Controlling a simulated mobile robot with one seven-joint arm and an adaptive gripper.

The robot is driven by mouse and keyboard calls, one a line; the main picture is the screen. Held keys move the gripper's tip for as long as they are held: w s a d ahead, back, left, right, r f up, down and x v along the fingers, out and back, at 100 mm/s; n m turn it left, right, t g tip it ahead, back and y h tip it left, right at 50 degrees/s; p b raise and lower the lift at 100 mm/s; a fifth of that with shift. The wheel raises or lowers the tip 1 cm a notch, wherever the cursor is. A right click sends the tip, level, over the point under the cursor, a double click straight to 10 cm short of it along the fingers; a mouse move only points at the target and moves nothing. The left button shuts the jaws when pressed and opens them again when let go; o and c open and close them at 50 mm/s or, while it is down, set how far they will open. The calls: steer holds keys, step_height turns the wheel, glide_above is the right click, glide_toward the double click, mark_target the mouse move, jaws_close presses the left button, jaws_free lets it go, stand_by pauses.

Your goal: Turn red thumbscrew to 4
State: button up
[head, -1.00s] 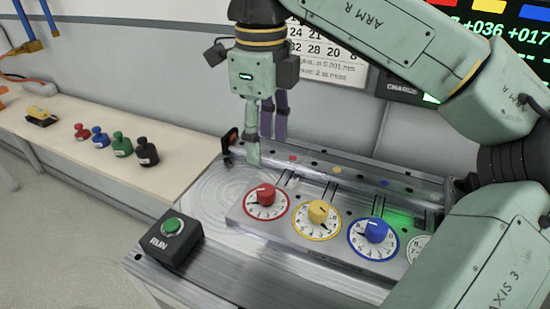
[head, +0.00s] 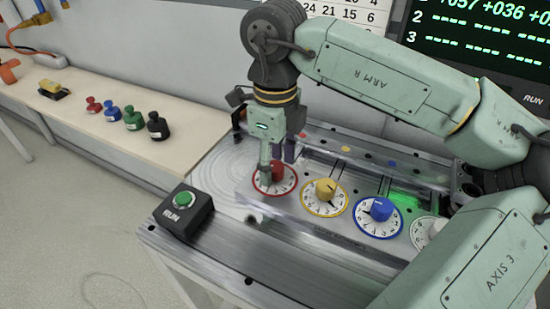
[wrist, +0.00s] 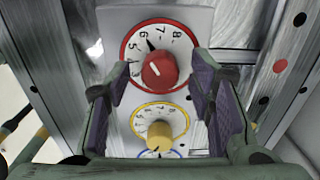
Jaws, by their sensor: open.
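The red thumbscrew (head: 278,172) stands on a white, red-rimmed dial on the metal panel, partly hidden by a finger in the head view. In the wrist view the red thumbscrew (wrist: 159,71) shows a white line slanting to the upper left. A black pointer on its dial (wrist: 175,50) points close to the 6, toward the upper left. My gripper (head: 276,165) is down over this dial. In the wrist view its purple-padded fingers are apart, one on each side of the thumbscrew, with gaps visible. Contact cannot be seen.
Yellow (head: 325,190) and blue (head: 380,208) thumbscrews stand in a row to the right, with a white one partly hidden by my arm. A RUN button box (head: 184,211) is at front left. Several small coloured knobs (head: 132,119) stand on the side bench.

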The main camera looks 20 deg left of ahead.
steer(key=shift+c, duration=0.3)
steer(key=c, duration=1.1)
steer(key=shift+f+n+b, duration=0.1)
steer(key=shift+n+b, duration=0.8)
steer(key=shift+n, duration=0.2)
steer(key=n+b, duration=0.1)
steer(key=n, duration=0.1)
steer(key=shift+n, duration=0.3)
steer(key=n+b, duration=0.1)
steer(key=n, duration=0.2)
steer(key=shift+n+b, duration=0.65)
steer(key=shift+n, duration=1.25)
